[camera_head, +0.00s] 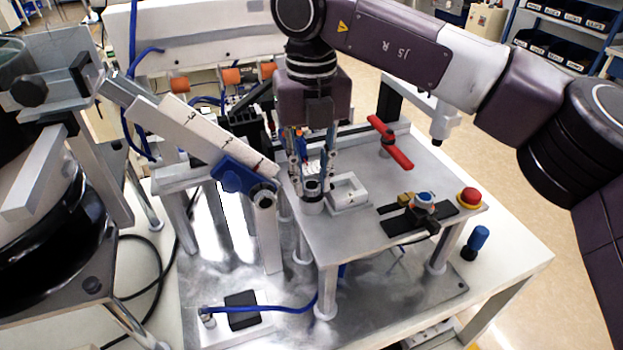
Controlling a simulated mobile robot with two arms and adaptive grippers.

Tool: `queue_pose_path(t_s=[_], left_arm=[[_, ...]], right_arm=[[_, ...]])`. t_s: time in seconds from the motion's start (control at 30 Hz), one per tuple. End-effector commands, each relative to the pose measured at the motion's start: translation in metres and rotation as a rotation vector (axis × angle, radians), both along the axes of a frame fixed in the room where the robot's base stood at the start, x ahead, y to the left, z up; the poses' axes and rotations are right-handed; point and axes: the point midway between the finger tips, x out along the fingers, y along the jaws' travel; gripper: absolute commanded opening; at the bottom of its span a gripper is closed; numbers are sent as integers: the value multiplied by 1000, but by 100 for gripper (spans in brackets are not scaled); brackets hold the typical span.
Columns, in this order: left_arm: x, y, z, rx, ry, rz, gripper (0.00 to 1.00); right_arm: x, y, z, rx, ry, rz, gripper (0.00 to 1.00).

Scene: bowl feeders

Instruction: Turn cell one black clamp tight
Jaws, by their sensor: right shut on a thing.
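My right gripper (312,183) points straight down over the left edge of the raised metal plate (350,240). Its fingers are closed around a small grey round piece (312,206), partly hidden by the fingertips. A black clamp-like fixture (405,220) with a blue round knob (424,199) lies on the plate to the right, apart from the gripper. A black knob (30,92) also shows on a grey bracket at the far left. I cannot tell which black part is the cell one clamp. My left gripper is not in view.
A white ramp numbered in steps (190,130) with a blue bracket (240,178) slopes down close left of the gripper. A black bowl feeder (45,250) fills the left.

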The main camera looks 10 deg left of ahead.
Motion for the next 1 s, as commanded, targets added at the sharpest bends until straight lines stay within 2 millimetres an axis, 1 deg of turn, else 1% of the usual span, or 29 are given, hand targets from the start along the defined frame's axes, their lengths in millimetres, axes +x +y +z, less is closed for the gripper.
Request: queue_pose_path(t_s=[0.23, 0.63, 0.67, 0.8, 1.0], left_arm=[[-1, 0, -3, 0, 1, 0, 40], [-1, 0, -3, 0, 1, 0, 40], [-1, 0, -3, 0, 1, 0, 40], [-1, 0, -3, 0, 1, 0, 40], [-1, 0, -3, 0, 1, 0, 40]], right_arm=[[2, 0, 2, 3, -6, -49, 0], [2, 0, 3, 4, -6, -52, 0], [2, 0, 3, 4, -6, -52, 25], [1, 0, 2, 3, -4, -51, 40], [1, 0, 1, 1, -3, -50, 40]])
